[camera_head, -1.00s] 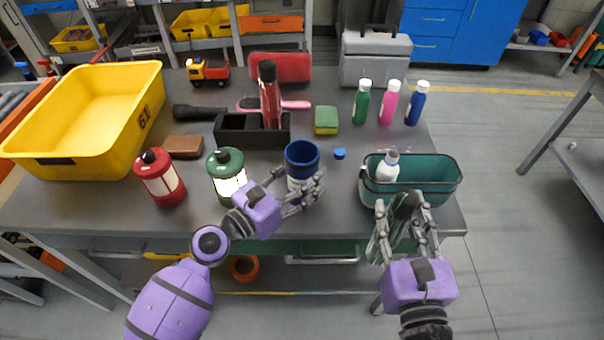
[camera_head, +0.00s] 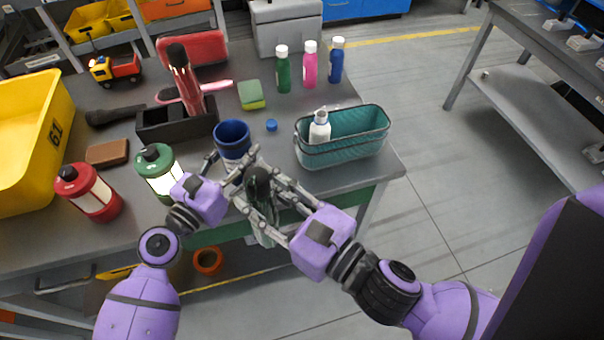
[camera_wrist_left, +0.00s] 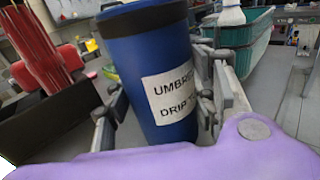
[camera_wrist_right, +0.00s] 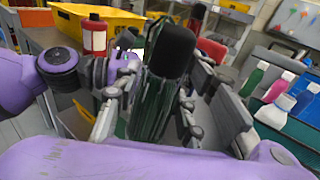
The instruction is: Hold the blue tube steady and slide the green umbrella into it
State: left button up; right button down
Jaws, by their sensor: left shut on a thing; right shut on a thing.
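The blue tube (camera_head: 232,136) stands upright near the table's front edge. In the left wrist view the tube (camera_wrist_left: 150,75) has a dark rim and a white label reading "UMBRE… DRIP". My left gripper (camera_head: 236,166) is shut around it. The green umbrella (camera_head: 262,212) is in my right gripper (camera_head: 262,192), in front of the tube and past the table's front edge. It looks roughly upright, with its black handle end (camera_wrist_right: 172,48) at the top. In the head view the right fingers hide part of the umbrella and of the tube's lower body.
A teal basket (camera_head: 345,150) with a white bottle (camera_head: 320,128) stands right of the tube. A green lantern (camera_head: 158,170) and a red lantern (camera_head: 90,192) stand left. A black holder (camera_head: 160,124) with a red umbrella (camera_head: 184,76) is behind. A blue cap (camera_head: 271,125) lies nearby.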

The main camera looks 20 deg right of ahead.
jog(key=shift+a+r+n+g+y, duration=0.2)
jog(key=shift+r+n+g+y, duration=0.1)
jog(key=shift+n+g+y, duration=0.3)
jog(key=w+d+r+n+g+y, duration=0.3)
jog(key=w+d+r+y, duration=0.1)
jog(key=w+d+r, duration=0.15)
notch_tip(320, 180, up, 18)
jog(key=n+g+y, duration=0.2)
jog(key=n+g, duration=1)
jog(key=g, duration=0.5)
send_over(230, 120)
jog(key=s, duration=0.3)
notch_tip(230, 120, down, 20)
jog(key=shift+r, duration=0.15)
jog(key=shift+f, duration=0.5)
dwell(0.4)
jog(key=c, duration=1)
grip_release()
jog(key=shift+d, duration=0.1)
jog(key=shift+c, duration=0.2)
jog(key=shift+r, duration=0.1)
